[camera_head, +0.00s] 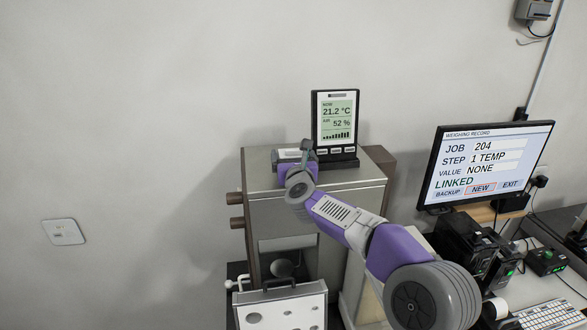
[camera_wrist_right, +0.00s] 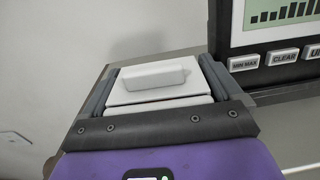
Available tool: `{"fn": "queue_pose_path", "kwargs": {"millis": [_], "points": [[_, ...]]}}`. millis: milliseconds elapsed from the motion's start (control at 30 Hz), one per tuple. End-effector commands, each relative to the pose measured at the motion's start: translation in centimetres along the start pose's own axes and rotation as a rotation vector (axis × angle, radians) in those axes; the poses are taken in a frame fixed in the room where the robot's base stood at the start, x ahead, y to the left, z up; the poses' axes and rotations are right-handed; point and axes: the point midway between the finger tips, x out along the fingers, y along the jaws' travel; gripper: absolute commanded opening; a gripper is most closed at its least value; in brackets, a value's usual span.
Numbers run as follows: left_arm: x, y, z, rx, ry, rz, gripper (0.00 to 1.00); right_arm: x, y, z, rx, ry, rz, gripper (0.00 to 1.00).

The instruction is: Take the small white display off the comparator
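The small white display (camera_head: 289,154) stands at the left on the flat top of the comparator (camera_head: 345,178), a grey metal cabinet with brown side panels. In the right wrist view the white display (camera_wrist_right: 160,80) lies between the two dark fingers of my right gripper (camera_wrist_right: 160,85). The fingers flank its sides closely with no clear gap; whether they press on it I cannot tell. In the head view my right gripper (camera_head: 300,165) is at the display from the front and hides part of it. My left gripper is out of view.
A taller black-framed climate display (camera_head: 336,118) stands close to the right on the comparator top; its buttons (camera_wrist_right: 285,57) show in the wrist view. A monitor (camera_head: 487,165) is farther right. A perforated metal case (camera_head: 280,308) sits below in front. The wall is behind.

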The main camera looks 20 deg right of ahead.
Motion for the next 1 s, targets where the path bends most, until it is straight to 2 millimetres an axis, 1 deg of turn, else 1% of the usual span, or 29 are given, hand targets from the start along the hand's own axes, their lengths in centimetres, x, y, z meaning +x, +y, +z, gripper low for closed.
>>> {"fn": "queue_pose_path", "kwargs": {"millis": [33,200,267,300,533,667,767,867,1000], "points": [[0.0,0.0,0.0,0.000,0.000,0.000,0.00,0.0,0.0,0.0,0.000,0.000,0.000,0.85],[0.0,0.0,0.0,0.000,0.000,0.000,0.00,0.0,0.0,0.0,0.000,0.000,0.000,0.59],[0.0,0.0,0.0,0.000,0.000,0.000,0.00,0.0,0.0,0.0,0.000,0.000,0.000,0.50],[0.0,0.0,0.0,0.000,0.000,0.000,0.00,0.0,0.0,0.1,0.000,-0.002,0.000,0.48],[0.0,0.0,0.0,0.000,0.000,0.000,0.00,-0.1,0.0,0.2,0.000,-0.002,0.000,0.48],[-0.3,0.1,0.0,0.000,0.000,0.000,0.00,-0.1,0.0,0.9,0.000,-0.003,-0.001,0.48],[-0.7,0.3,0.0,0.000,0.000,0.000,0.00,-0.1,0.0,2.0,0.001,-0.004,-0.001,0.48],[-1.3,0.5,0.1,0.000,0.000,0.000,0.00,-0.1,0.0,3.6,0.002,-0.005,0.001,0.48],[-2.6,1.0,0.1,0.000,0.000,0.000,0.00,-0.1,0.1,6.6,0.003,-0.006,0.001,0.48]]}}
